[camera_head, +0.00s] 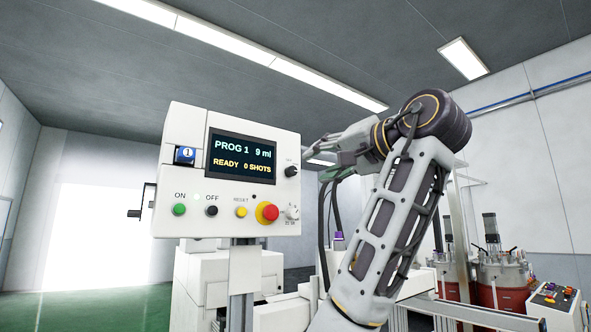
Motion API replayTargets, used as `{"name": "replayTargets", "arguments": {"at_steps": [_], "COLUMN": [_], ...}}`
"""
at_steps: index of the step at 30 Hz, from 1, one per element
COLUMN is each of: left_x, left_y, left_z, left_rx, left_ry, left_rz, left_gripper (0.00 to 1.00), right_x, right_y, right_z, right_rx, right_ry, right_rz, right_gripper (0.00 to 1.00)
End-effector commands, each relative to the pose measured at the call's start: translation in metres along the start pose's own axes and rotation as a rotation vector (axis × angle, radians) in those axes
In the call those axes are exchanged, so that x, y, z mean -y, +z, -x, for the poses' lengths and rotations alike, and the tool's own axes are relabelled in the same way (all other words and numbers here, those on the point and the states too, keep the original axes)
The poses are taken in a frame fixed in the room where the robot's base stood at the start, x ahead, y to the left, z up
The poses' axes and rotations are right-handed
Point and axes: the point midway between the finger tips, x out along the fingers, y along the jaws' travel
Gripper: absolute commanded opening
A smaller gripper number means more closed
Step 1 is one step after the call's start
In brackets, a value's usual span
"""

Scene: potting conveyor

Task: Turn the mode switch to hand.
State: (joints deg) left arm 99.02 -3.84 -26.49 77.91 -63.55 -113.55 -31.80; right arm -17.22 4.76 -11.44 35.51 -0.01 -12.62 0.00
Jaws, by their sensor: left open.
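A white control box (178,128) carries a dark display (241,150) reading PROG 1, 9 ml, READY, 0 SHOTS. A small light rotary knob (292,212) sits at its lower right, beside the red button; its lettering is too small to read. A black knob (291,171) is above it, right of the display. I cannot tell from the lettering which knob is the mode switch. My left gripper (317,157) is open, just right of the box's right edge and level with the display's lower part. It appears apart from both knobs. My right gripper is not in view.
The box also has a green ON button (179,210), a black OFF button (211,211), a yellow button (241,212) and a red emergency-type button (267,212). My arm fills the centre right. Red-based tanks (502,272) and a small button console (556,299) stand behind right.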

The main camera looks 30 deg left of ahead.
Motion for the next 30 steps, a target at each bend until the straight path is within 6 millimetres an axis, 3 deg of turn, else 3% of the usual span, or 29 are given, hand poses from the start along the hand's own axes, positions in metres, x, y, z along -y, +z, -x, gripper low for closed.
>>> {"name": "replayTargets", "arguments": {"at_steps": [18,24,30], "left_x": [0.002,0.001,0.0], "left_y": [-0.001,-0.001,-0.001], "left_z": [-0.083,-0.101,-0.108], "left_rx": [0.001,0.002,-0.001], "left_ry": [-0.002,-0.001,0.0], "left_rz": [0.0,-0.001,-0.001], "left_gripper": [0.45,0.45,0.45], "right_x": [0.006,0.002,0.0], "right_y": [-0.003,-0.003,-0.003], "right_z": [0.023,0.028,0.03], "right_rx": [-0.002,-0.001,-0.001], "right_ry": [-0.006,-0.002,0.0], "right_rz": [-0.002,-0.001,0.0], "right_gripper": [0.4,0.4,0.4]}}
